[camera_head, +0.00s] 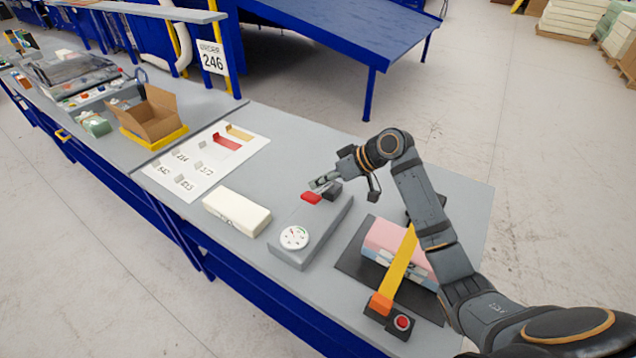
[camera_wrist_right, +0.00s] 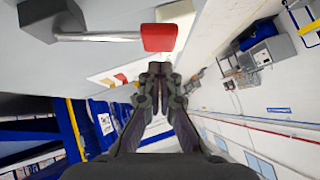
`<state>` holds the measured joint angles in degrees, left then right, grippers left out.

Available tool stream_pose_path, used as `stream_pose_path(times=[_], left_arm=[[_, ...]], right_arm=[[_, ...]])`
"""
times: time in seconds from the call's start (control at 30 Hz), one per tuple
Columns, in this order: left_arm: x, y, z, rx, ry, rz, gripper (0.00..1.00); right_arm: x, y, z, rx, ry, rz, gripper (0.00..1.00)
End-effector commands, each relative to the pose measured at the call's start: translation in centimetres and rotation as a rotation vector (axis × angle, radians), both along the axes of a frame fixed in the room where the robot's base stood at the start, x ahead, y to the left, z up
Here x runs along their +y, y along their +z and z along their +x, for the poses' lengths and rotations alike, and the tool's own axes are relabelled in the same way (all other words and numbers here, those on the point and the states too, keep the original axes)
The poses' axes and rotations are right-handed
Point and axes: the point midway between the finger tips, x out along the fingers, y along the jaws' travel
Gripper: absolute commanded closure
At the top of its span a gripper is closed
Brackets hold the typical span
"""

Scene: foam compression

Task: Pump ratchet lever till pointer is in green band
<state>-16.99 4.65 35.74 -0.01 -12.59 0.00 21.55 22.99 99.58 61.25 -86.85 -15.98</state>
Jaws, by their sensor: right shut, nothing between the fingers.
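The ratchet lever shows in the right wrist view as a grey rod with a red grip (camera_wrist_right: 160,37), coming from a dark block (camera_wrist_right: 52,18). In the head view the red grip (camera_head: 311,198) and dark block (camera_head: 332,190) sit at the far end of a grey housing (camera_head: 327,225). A round white gauge (camera_head: 294,237) is on its near end; its pointer and green band are too small to read. My right gripper (camera_head: 320,183) is shut and empty beside the red grip. Its fingertips (camera_wrist_right: 158,72) appear apart from the grip in the wrist view. My left gripper is not in view.
Pink and blue foam (camera_head: 388,236) lies on a dark plate (camera_head: 352,262) under a yellow bar (camera_head: 400,262), partly behind my right arm. A red button (camera_head: 402,323) is in front. A cream block (camera_head: 237,212) and a white sheet (camera_head: 195,187) lie left of the housing.

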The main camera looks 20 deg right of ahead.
Motion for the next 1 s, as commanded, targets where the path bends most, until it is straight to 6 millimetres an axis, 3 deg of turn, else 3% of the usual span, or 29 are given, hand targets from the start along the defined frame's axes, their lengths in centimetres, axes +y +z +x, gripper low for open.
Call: stream_pose_path(times=[0.2, 0.6, 0.83, 1.0], left_arm=[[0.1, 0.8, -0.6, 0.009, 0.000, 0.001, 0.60], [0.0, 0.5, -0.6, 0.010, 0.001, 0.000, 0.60], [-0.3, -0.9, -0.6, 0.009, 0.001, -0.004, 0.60], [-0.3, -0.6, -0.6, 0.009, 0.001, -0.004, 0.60]], right_arm=[[0.5, -1.6, -0.4, -0.001, 0.001, 0.001, 1.00], [0.7, -2.1, -0.6, -0.013, 0.002, -0.012, 1.00], [2.5, -5.1, -1.9, -0.140, 0.004, -0.173, 1.00], [3.1, -7.2, -2.5, -0.145, 0.001, -0.185, 1.00]])
